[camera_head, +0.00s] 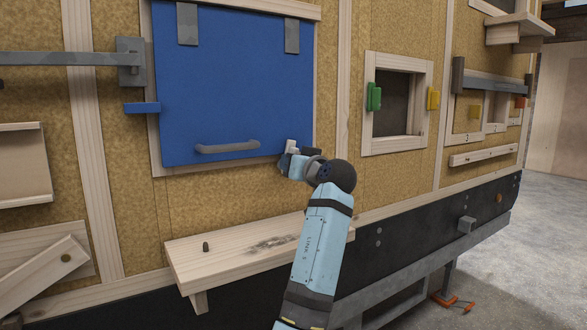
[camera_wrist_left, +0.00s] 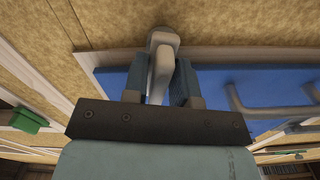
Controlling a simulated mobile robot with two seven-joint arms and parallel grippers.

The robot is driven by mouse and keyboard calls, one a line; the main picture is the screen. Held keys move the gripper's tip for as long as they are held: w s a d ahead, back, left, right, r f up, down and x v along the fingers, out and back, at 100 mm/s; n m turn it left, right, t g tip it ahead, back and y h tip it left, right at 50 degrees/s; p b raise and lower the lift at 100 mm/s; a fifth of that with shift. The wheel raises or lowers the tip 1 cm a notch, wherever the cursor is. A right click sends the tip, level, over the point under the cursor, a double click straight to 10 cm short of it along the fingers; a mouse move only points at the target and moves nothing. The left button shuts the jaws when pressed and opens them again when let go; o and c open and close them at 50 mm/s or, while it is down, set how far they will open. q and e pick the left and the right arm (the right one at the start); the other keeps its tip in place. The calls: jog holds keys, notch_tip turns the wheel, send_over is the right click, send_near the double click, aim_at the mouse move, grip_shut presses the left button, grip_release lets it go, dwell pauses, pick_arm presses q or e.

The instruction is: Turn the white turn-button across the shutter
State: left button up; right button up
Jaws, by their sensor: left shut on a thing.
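The blue shutter (camera_head: 235,85) hangs shut in its wooden frame from two grey hinges at its top. A grey bar handle (camera_head: 228,147) is fixed low on it. The white turn-button (camera_head: 292,146) is at the shutter's lower right corner, partly hidden by my gripper. My left gripper (camera_head: 287,157) is shut on it. In the left wrist view the pale turn-button (camera_wrist_left: 161,68) stands between the two fingers, with its rounded end near the wooden frame edge and the blue shutter (camera_wrist_left: 225,80) to the right. Its exact angle is hard to tell. My right gripper is not in view.
A wooden shelf (camera_head: 250,250) with a small dark peg juts out below the shutter, behind my arm. A grey bar (camera_head: 70,58) and a blue block (camera_head: 142,108) are left of the shutter. A small framed window (camera_head: 398,147) with green and yellow blocks is to the right.

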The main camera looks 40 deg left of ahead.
pick_arm(q)
jog(key=shift+f+n, duration=0.1)
jog(key=shift+n, duration=0.5)
jog(key=shift+s+n+b, duration=0.1)
jog(key=shift+n+b, duration=0.3)
jog(key=shift+n, duration=0.2)
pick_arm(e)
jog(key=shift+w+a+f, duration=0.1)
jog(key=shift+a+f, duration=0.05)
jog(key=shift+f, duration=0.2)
pick_arm(q)
jog(key=o, duration=0.7)
